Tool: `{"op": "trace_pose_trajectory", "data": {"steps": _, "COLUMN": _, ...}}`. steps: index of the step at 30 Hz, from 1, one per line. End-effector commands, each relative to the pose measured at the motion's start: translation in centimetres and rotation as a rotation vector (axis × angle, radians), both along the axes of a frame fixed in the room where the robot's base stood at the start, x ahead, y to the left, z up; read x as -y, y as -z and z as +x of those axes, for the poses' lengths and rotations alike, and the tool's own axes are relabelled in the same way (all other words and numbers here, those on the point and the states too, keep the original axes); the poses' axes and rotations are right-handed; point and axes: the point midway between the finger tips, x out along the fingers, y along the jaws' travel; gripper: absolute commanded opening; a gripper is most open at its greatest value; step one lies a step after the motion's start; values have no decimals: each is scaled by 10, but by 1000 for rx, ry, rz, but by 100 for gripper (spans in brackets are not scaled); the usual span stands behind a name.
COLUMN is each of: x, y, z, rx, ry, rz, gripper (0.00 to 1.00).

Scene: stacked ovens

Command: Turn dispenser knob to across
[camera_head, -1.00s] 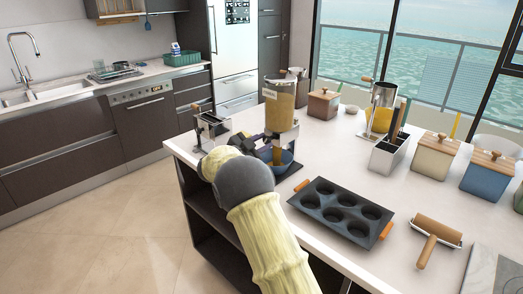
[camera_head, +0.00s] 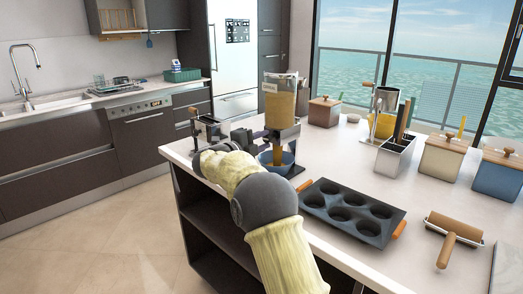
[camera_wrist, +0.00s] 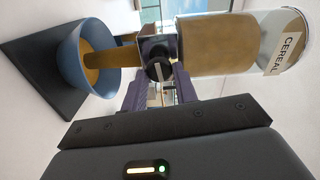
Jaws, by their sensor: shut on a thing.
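The cereal dispenser has a clear canister (camera_head: 279,98) of brown cereal, labelled CEREAL in the wrist view (camera_wrist: 220,45), where it lies sideways. Its dark round knob (camera_wrist: 158,70) has a pale stripe that seems to run up and down in that view, though it is small. My gripper (camera_wrist: 160,78) has its purple fingers shut on the knob. A brown column of cereal (camera_wrist: 101,61) runs from the outlet into a blue bowl (camera_wrist: 68,58). The bowl (camera_head: 264,158) stands under the dispenser. My arm partly hides the gripper in the head view.
A dark muffin tray (camera_head: 352,207) and a rolling pin (camera_head: 454,228) lie on the white counter to the right. Canisters (camera_head: 443,156) and a utensil holder (camera_head: 395,157) stand behind. A metal appliance (camera_head: 209,130) stands left of the dispenser.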

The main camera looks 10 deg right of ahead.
Motion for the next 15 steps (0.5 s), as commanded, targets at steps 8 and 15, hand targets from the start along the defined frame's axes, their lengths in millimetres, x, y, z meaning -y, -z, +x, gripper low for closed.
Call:
{"op": "trace_pose_trajectory", "data": {"steps": 8, "x": 1, "y": 2, "z": 0, "rx": 85, "ry": 0, "rz": 63, "gripper": 6}}
{"op": "trace_pose_trajectory", "data": {"steps": 15, "x": 0, "y": 1, "z": 0, "rx": 100, "ry": 0, "rz": 74, "gripper": 6}}
